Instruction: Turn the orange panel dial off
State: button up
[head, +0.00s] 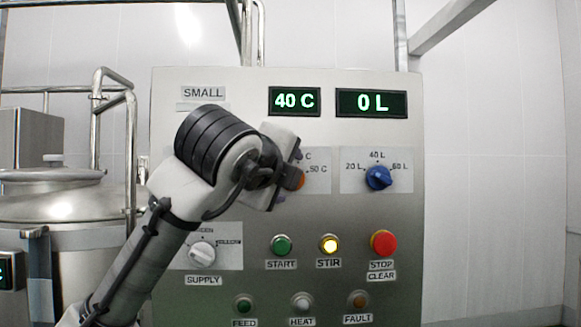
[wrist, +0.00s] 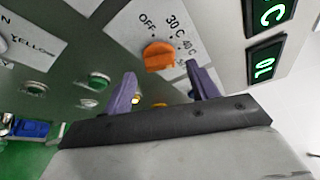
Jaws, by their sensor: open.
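The orange dial (wrist: 158,56) is on the panel in the wrist view, with printed marks OFF, 30 C and 40 C around it. I cannot tell which mark it points to. My gripper (wrist: 163,88) is open and empty, its two purple fingers apart, with the dial ahead of and between the fingertips. I see no contact. In the head view my gripper (head: 296,168) is in front of the dial plate and hides most of the dial; only a bit of orange shows beside a finger.
The steel panel (head: 245,205) also bears a blue dial (head: 378,177), a white supply dial (head: 202,251), a green START button (head: 281,245), a lit STIR button (head: 329,244) and a red STOP button (head: 383,243). Displays read 40 C (head: 294,101) and 0 L (head: 372,103). A steel tank (head: 65,205) stands left.

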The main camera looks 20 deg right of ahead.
jog(key=x, duration=0.3)
jog(key=shift+w+p, duration=0.15)
jog(key=shift+p, duration=0.2)
jog(key=c, duration=0.9)
